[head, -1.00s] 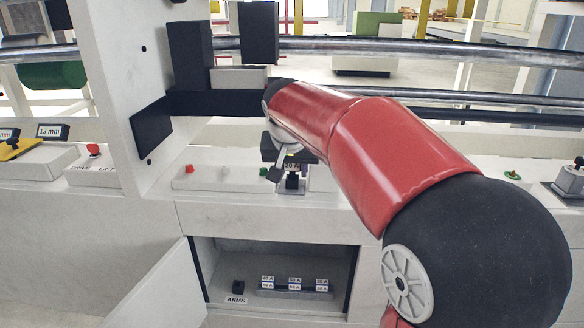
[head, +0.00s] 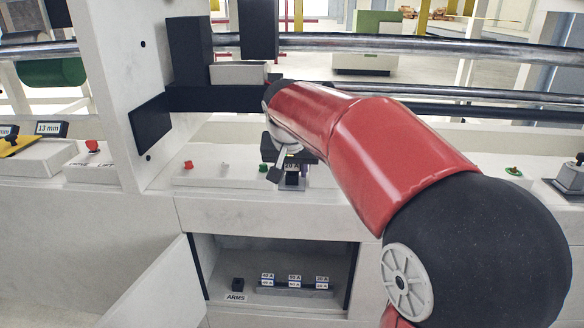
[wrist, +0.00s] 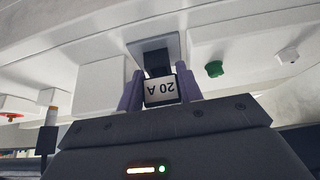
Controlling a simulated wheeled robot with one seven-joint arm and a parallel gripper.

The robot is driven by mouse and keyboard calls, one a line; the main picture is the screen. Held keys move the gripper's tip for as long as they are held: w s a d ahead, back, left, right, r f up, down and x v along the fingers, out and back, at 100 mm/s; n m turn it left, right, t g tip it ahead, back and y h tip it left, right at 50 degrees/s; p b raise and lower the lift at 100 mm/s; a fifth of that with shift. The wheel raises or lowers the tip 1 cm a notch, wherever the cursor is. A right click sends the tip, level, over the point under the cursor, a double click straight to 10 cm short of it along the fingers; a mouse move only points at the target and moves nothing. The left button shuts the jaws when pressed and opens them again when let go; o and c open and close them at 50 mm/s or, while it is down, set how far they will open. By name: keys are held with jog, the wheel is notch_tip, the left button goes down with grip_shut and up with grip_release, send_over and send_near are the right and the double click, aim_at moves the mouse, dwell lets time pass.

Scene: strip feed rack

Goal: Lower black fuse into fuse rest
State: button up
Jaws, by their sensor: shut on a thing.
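My gripper (wrist: 160,90) is shut on the black fuse (wrist: 160,89), with one purple-grey finger on each side. The fuse's white label reads 20 A and appears upside down in the wrist view. The fuse rest, a grey plate (wrist: 172,43) with a dark block (wrist: 157,62) on it, lies directly beyond the fuse. In the head view my gripper (head: 291,166) is above the dark block of the rest (head: 292,180), partly hidden by my wrist. I cannot tell whether the fuse touches the rest.
A red button (head: 188,165) is left of the rest on the console. A green knob (wrist: 214,69) and a white knob (wrist: 288,55) are beside it in the wrist view. Below, an open cabinet (head: 215,306) holds several labelled fuses (head: 294,282). A dark rail bracket (head: 215,99) stands behind.

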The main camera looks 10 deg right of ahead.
jog(key=o, duration=1)
jog(key=shift+o, duration=0.2)
jog(key=v, duration=0.8)
jog(key=shift+p, duration=0.35)
